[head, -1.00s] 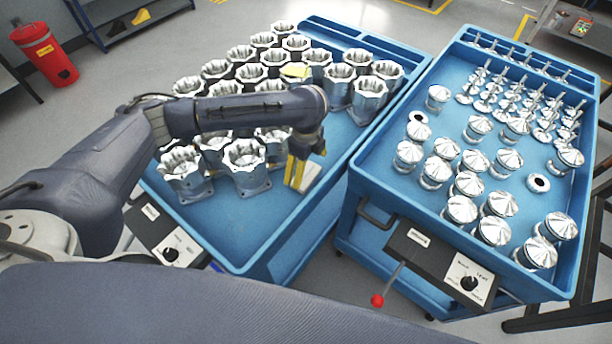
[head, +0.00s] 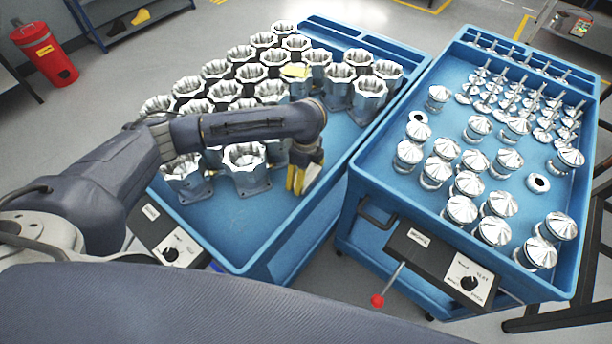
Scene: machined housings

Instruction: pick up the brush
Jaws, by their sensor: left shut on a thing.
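My left gripper (head: 300,180), with yellow fingers, is low over the near right part of the left blue cart (head: 262,220). It is shut on the brush (head: 313,174), a small pale piece that shows at the right side of the fingers. Most of the brush is hidden by the fingers, and I cannot tell whether it still touches the cart surface. My right gripper is not in view.
Several metal housings (head: 244,166) stand left of and behind the gripper, close to it. The right blue cart (head: 385,190) holds several shiny pistons. The left cart's near right surface is clear.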

